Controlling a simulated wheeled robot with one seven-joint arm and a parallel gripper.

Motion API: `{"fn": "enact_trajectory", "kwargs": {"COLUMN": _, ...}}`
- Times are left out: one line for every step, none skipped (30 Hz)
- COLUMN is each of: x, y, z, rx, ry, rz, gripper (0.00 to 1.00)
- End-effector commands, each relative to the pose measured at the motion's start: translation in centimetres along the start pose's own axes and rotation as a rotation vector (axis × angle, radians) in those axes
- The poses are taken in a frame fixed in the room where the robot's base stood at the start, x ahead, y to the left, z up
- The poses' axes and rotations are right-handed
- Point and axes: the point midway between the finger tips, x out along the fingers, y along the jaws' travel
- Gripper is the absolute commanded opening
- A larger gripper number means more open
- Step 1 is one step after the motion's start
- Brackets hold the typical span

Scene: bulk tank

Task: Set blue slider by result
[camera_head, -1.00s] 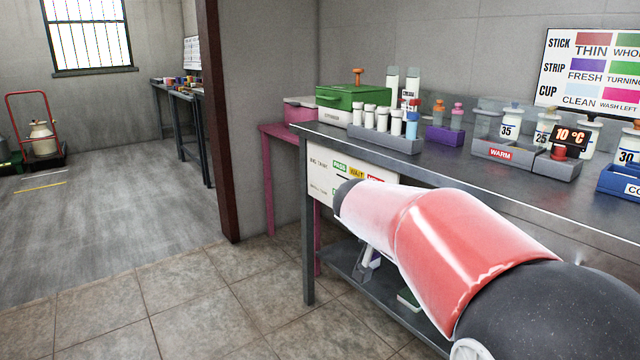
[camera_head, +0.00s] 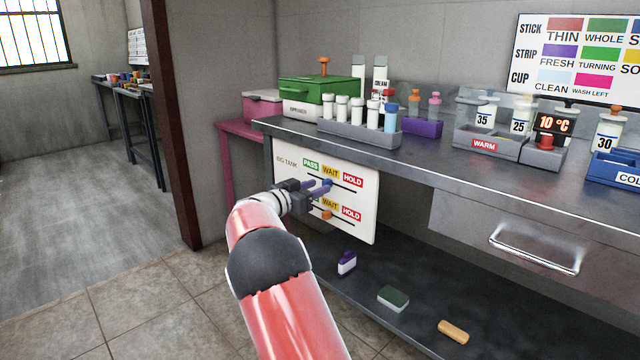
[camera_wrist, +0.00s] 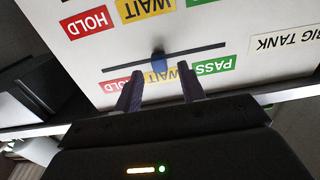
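The white panel (camera_head: 356,213) hangs under the bench's front edge. It has a "BIG TANK" row of PASS, WAIT and HOLD labels and a second row below. The blue slider (camera_head: 328,183) sits on the upper row's track, by the WAIT label. In the upside-down wrist view the blue slider (camera_wrist: 158,61) shows between and just beyond my fingertips. My gripper (camera_head: 320,188) is open at the panel, its fingers (camera_wrist: 159,76) on either side of the slider; I cannot tell whether they touch it. An orange slider (camera_head: 326,215) is on the lower row; its PASS label is hidden by my gripper.
The bench (camera_head: 420,148) holds a tube rack (camera_head: 357,134), a green box (camera_head: 322,91), a WARM tray (camera_head: 487,145) and a 10 °C display (camera_head: 554,123). A colour chart (camera_head: 580,60) hangs behind. A drawer handle (camera_head: 533,255) and lower shelf (camera_head: 420,315) are to the right.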

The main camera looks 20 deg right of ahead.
Motion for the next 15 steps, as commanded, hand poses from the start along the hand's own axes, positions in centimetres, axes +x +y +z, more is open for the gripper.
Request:
{"fn": "enact_trajectory", "kwargs": {"x": 0.8, "y": 0.1, "z": -0.1, "rx": -0.001, "ry": 0.0, "rz": 0.003, "gripper": 0.4}}
{"fn": "enact_trajectory", "kwargs": {"x": 1.2, "y": 0.1, "z": -0.1, "rx": 0.0, "ry": 0.0, "rz": 0.003, "gripper": 0.4}}
{"fn": "enact_trajectory", "kwargs": {"x": 1.7, "y": 0.1, "z": -0.1, "rx": 0.0, "ry": -0.001, "rz": 0.002, "gripper": 0.4}}
{"fn": "enact_trajectory", "kwargs": {"x": 2.0, "y": 0.0, "z": -0.1, "rx": 0.0, "ry": -0.001, "rz": 0.002, "gripper": 0.4}}
{"fn": "enact_trajectory", "kwargs": {"x": 2.2, "y": 0.0, "z": -0.1, "rx": 0.0, "ry": -0.001, "rz": 0.001, "gripper": 0.4}}
{"fn": "enact_trajectory", "kwargs": {"x": 2.5, "y": 0.0, "z": 0.0, "rx": -0.001, "ry": -0.001, "rz": 0.001, "gripper": 0.4}}
{"fn": "enact_trajectory", "kwargs": {"x": 2.6, "y": 0.0, "z": 0.0, "rx": -0.001, "ry": -0.001, "rz": 0.001, "gripper": 0.4}}
{"fn": "enact_trajectory", "kwargs": {"x": 2.8, "y": 0.0, "z": 0.0, "rx": -0.001, "ry": -0.001, "rz": 0.001, "gripper": 0.4}}
{"fn": "enact_trajectory", "kwargs": {"x": 2.9, "y": 0.0, "z": 0.0, "rx": -0.001, "ry": -0.001, "rz": 0.001, "gripper": 0.4}}
{"fn": "enact_trajectory", "kwargs": {"x": 2.9, "y": 0.0, "z": 0.0, "rx": -0.001, "ry": -0.001, "rz": 0.001, "gripper": 0.4}}
{"fn": "enact_trajectory", "kwargs": {"x": 2.9, "y": 0.0, "z": 0.0, "rx": -0.001, "ry": -0.001, "rz": 0.0, "gripper": 0.4}}
{"fn": "enact_trajectory", "kwargs": {"x": 2.9, "y": 0.0, "z": 0.1, "rx": -0.001, "ry": -0.002, "rz": 0.0, "gripper": 0.4}}
{"fn": "enact_trajectory", "kwargs": {"x": 2.9, "y": 0.0, "z": 0.1, "rx": -0.001, "ry": -0.002, "rz": 0.0, "gripper": 0.4}}
{"fn": "enact_trajectory", "kwargs": {"x": 2.9, "y": 0.0, "z": 0.1, "rx": -0.001, "ry": -0.002, "rz": 0.0, "gripper": 0.4}}
{"fn": "enact_trajectory", "kwargs": {"x": 2.9, "y": 0.0, "z": 0.1, "rx": -0.001, "ry": -0.002, "rz": 0.0, "gripper": 0.4}}
